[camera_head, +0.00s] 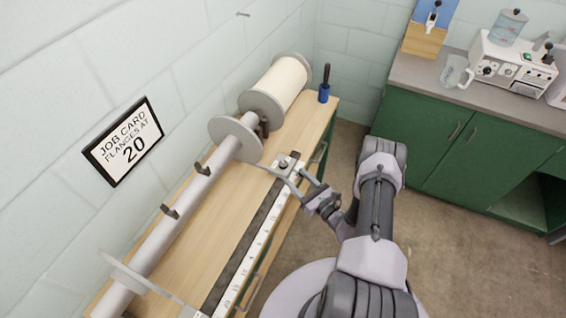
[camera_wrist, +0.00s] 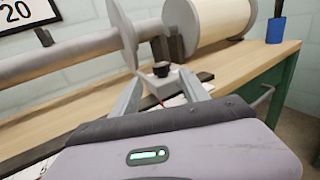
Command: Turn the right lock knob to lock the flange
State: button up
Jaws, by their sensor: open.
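The right lock knob (camera_head: 283,163) is a small dark knob on a pale sliding block at the far end of the ruled rail. In the wrist view the black knob (camera_wrist: 161,68) stands on top of its block (camera_wrist: 163,84), seen between my fingers. The right flange (camera_head: 232,137) is a grey disc on the long beam (camera_head: 180,215) beyond the knob. It also shows in the wrist view (camera_wrist: 122,32). My gripper (camera_head: 285,172) is open and empty, with its fingers pointing at the knob. I cannot tell whether they touch it.
A white numbered scale (camera_head: 243,263) runs along the wooden bench (camera_head: 205,235). A cream spool (camera_head: 281,82) lies behind the right flange. A blue holder (camera_head: 323,93) stands at the bench's far corner. A job card (camera_head: 124,141) on the wall reads "flanges at 20". Green cabinets (camera_head: 440,135) stand at right.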

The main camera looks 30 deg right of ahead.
aim_at(286, 167)
jog(key=w, duration=0.2)
jog(key=w+a, duration=0.1)
jog(key=w, duration=0.2)
jog(key=w+b, duration=0.1)
jog(key=w, duration=0.2)
jog(key=shift+w+a, duration=0.15)
jog(key=shift+a, duration=0.1)
grip_shut()
